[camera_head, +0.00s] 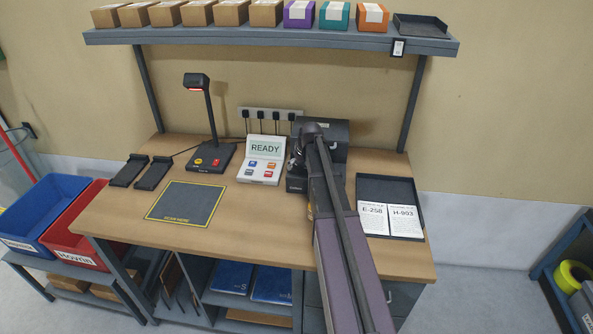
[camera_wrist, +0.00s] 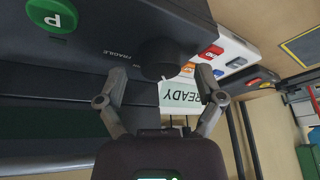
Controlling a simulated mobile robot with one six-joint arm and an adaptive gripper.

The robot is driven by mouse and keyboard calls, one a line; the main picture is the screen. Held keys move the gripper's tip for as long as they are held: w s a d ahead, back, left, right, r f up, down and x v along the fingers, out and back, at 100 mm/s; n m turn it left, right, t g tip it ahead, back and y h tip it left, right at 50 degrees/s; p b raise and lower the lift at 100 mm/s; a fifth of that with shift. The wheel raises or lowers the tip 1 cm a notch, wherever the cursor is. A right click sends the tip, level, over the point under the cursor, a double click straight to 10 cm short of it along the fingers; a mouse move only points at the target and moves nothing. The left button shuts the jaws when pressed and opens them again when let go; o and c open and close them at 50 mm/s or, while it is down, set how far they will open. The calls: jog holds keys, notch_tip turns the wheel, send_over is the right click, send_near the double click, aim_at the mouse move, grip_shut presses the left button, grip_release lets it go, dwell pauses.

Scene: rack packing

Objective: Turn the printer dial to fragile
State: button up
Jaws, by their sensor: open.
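The printer (camera_head: 335,130) is a dark box at the back of the bench, partly hidden behind my arm. In the wrist view, which is upside down, its dark front panel (camera_wrist: 95,35) fills the top left. The black round dial (camera_wrist: 160,58) sticks out from the panel, with the word FRAGILE (camera_wrist: 122,54) printed beside it. A green button marked P (camera_wrist: 52,14) is further left. My gripper (camera_wrist: 162,78) is open, its two fingertips on either side of the dial. I cannot tell whether they touch it. The dial's pointer position does not show.
A white READY console (camera_head: 263,160) stands left of the printer, close to my gripper in the wrist view. A scanner lamp (camera_head: 208,130) is further left. A black tray (camera_head: 388,190) with paper slips lies right. A shelf (camera_head: 270,39) with boxes hangs above.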

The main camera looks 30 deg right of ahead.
jog(key=shift+w+f, duration=0.1)
jog(key=shift+f, duration=0.15)
